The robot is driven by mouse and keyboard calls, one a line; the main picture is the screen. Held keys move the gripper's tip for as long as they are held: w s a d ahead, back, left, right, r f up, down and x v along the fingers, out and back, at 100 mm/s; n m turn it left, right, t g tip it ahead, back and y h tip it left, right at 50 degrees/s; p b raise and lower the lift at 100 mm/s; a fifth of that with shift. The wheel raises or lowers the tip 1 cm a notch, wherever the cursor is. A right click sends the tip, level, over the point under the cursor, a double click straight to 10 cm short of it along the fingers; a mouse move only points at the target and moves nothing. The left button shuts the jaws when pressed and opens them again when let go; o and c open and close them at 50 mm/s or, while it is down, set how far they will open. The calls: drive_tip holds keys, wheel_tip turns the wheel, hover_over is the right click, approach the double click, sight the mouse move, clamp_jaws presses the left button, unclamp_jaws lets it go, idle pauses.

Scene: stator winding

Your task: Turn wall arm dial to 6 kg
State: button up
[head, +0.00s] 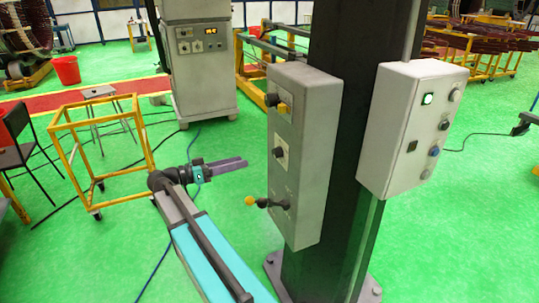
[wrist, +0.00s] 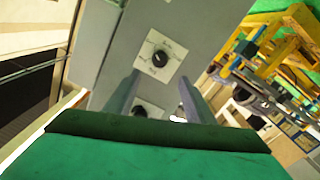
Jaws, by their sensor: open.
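A tall grey control box (head: 305,160) hangs on a dark column. Its front carries an upper knob with a yellow part (head: 283,107), a middle dial (head: 279,152) on a pale plate, and a lever with an orange ball (head: 250,201) low down. I cannot tell which is the wall arm dial. My gripper (head: 243,161) is open and empty, left of the box and apart from it. In the wrist view, a black dial (wrist: 160,59) on a white marked plate shows just beyond the fingertips (wrist: 158,76). Its markings are too small to read. Another knob (wrist: 147,108) shows partly between the fingers.
A white box (head: 415,125) with a lit green button and several knobs is on the column's right face. A yellow frame cart (head: 100,150) stands at left, near a chair. A grey cabinet (head: 200,75) stands behind. Cables cross the green floor.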

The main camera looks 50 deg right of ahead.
sight(274, 154)
drive_tip(key=p+x, duration=0.3)
drive_tip(key=x, duration=0.9)
drive_tip(key=shift+s+d, duration=0.15)
drive_tip(key=shift+d, duration=0.15)
drive_tip(key=c, duration=1.1)
drive_tip(key=shift+o, duration=0.2)
